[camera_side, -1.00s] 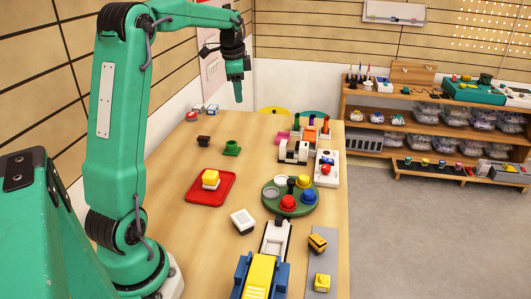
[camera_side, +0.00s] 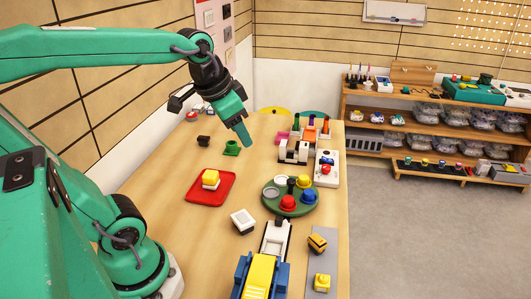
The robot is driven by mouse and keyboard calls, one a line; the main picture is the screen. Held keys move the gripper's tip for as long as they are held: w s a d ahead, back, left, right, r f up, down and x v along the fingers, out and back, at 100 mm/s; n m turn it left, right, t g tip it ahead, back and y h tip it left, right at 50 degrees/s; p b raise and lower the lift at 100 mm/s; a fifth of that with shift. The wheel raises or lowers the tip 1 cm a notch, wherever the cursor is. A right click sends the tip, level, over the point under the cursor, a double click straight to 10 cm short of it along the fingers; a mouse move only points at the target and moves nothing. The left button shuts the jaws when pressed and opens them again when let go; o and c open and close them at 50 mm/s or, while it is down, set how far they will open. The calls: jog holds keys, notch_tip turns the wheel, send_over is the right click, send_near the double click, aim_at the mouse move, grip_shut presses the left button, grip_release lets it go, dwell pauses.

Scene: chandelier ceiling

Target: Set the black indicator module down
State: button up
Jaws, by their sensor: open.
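A small dark block (camera_side: 203,140) sits on the table's left side. A slim black piece (camera_side: 291,184) stands on the round green tray (camera_side: 270,205). I cannot tell which of these is the black indicator module. My gripper (camera_side: 246,138) is open, tilted down to the right, in the air above the table behind the red tray. No held object shows in it. Its fingers are seen from the side, so the gap between them is hidden.
The red tray (camera_side: 194,201) holds a yellow-and-white block (camera_side: 211,178). A green piece (camera_side: 232,148) and a white block (camera_side: 243,221) stand on the table (camera_side: 170,222). A blue-and-yellow machine (camera_side: 260,275) fills the front.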

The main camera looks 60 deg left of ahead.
jog(key=s+d+f+n, duration=0.1)
jog(key=s+d+f, duration=0.2)
jog(key=s+d, duration=0.1)
jog(key=shift+s+f+t+h, duration=0.3)
jog(key=shift+s+t, duration=0.1)
jog(key=shift+s, duration=0.4)
dwell(0.6)
